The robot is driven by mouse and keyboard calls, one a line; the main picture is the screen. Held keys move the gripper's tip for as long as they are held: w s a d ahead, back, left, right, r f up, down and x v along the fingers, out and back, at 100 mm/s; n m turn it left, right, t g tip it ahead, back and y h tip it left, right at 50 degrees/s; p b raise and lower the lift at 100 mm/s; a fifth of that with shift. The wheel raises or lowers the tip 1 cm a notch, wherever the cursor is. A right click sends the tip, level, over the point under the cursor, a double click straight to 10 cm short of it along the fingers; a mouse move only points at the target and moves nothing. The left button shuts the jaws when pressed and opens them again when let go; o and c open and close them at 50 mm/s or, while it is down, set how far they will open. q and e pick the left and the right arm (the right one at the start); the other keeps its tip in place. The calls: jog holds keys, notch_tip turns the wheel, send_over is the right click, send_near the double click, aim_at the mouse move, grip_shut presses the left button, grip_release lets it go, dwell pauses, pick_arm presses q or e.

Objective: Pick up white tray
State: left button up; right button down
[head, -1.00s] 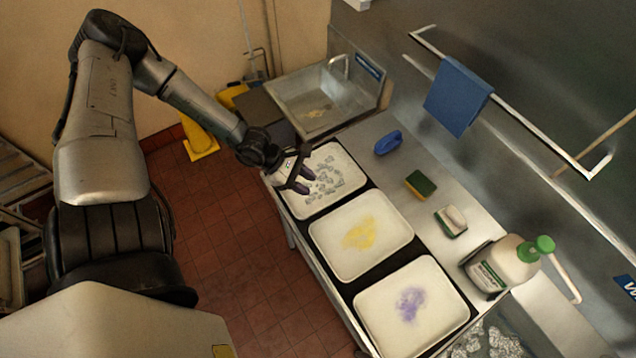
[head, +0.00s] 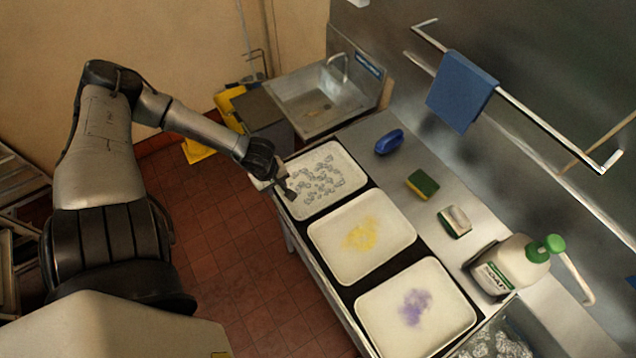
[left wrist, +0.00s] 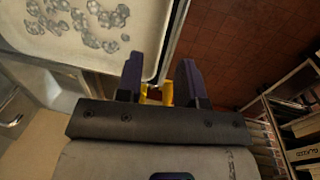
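Three white trays stand in a row on the counter. The far tray (head: 327,151) has grey, clear-looking spots; the middle tray (head: 335,262) has a yellow patch; the near tray (head: 376,325) has a purple patch. My left gripper (head: 286,190) is at the left edge of the far tray. In the left wrist view my left gripper (left wrist: 160,75) is open, its fingers apart on either side of the line of the far tray's rim (left wrist: 176,25). One finger overlaps the tray, the other the floor. I cannot tell whether they touch it. My right gripper is out of view.
A blue object (head: 388,142), a sponge (head: 422,184), a second sponge-like block (head: 455,221) and a green-capped bottle (head: 508,265) stand right of the trays. A sink (head: 318,97) lies beyond. A blue cloth (head: 461,90) hangs on a rail. Open floor (head: 240,255) lies left.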

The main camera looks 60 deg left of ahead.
aim_at(281, 196)
pick_arm(q)
jog(key=shift+w+d+f, duration=0.1)
jog(key=shift+w+f, duration=0.1)
jog(key=shift+f, duration=1.65)
jog(key=shift+w+d+f, duration=0.1)
jog(key=shift+w+f, duration=0.05)
jog(key=shift+f, duration=1.7)
grip_shut()
